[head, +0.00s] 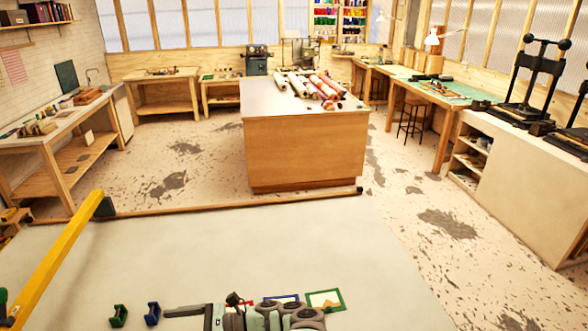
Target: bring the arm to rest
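My arm shows at the bottom edge as grey-green links with dark round joint caps, low over the pale table (250,250). A dark bar pointing left from its end looks like one finger of my gripper (184,311). The rest of the gripper is cut off by the frame edge, so its opening and anything in it are hidden. The arm looks folded, but most of it is out of view. Several foil rolls, some pale and some red or pink (327,87), lie on the wooden island (305,150) in the middle of the room.
On the table's near part are a green holder (118,316), a blue holder (152,313), a green-framed piece (325,300) and a blue-framed piece (281,297) beside my arm. A yellow beam (60,250) crosses the left. The table's middle is clear.

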